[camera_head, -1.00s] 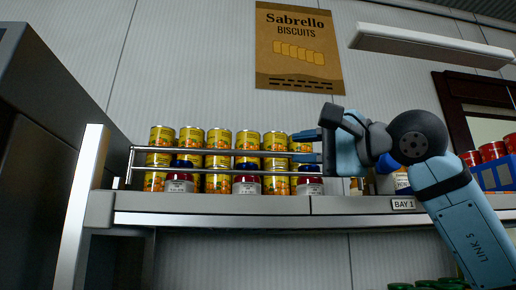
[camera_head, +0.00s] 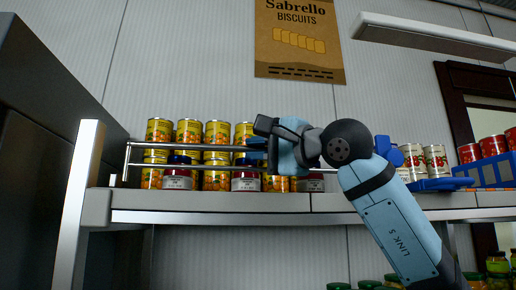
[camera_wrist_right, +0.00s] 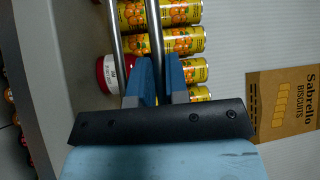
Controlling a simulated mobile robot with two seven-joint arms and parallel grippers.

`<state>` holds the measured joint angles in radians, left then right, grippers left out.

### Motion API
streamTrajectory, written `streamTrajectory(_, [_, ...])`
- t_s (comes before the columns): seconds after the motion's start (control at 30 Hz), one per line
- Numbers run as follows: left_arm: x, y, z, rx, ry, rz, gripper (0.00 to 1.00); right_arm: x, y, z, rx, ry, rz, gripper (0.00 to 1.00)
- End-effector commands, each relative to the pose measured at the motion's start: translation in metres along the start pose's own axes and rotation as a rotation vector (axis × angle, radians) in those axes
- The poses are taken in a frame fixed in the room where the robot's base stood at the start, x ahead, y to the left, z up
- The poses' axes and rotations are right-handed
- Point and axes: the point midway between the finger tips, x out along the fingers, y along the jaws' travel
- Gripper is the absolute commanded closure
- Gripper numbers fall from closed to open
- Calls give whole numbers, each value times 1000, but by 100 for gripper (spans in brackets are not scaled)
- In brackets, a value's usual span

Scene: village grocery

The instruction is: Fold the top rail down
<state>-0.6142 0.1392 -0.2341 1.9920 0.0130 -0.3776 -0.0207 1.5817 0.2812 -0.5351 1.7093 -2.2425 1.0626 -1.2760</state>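The rail guard stands along the front of a shelf of cans. Its thin metal top rail (camera_head: 190,146) is up, level with the upper cans, and a lower rail (camera_head: 205,167) runs beneath it. My right gripper (camera_head: 254,151) is at the right part of the top rail. In the wrist view the top rail (camera_wrist_right: 154,25) runs between the right gripper's fingers (camera_wrist_right: 160,80), which are close together on either side of it. The lower rail (camera_wrist_right: 116,35) passes left of the fingers. My left gripper is in neither view.
The grey shelf edge (camera_head: 220,217) runs below. A blue crate (camera_head: 488,172) and tomato cans (camera_head: 436,158) are to the right. A dark cabinet (camera_head: 40,130) stands at the left.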

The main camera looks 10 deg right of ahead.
Motion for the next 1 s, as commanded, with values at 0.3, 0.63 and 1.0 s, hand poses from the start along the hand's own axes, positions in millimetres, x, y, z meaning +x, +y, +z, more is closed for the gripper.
streamTrajectory(0.3, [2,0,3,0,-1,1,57,-1,2,1,-9,0,-8,100])
streamTrajectory(0.63, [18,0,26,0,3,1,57,-10,7,8,-122,2,-120,100])
streamTrajectory(1.0, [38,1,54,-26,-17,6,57,-21,12,20,-312,1,-312,100])
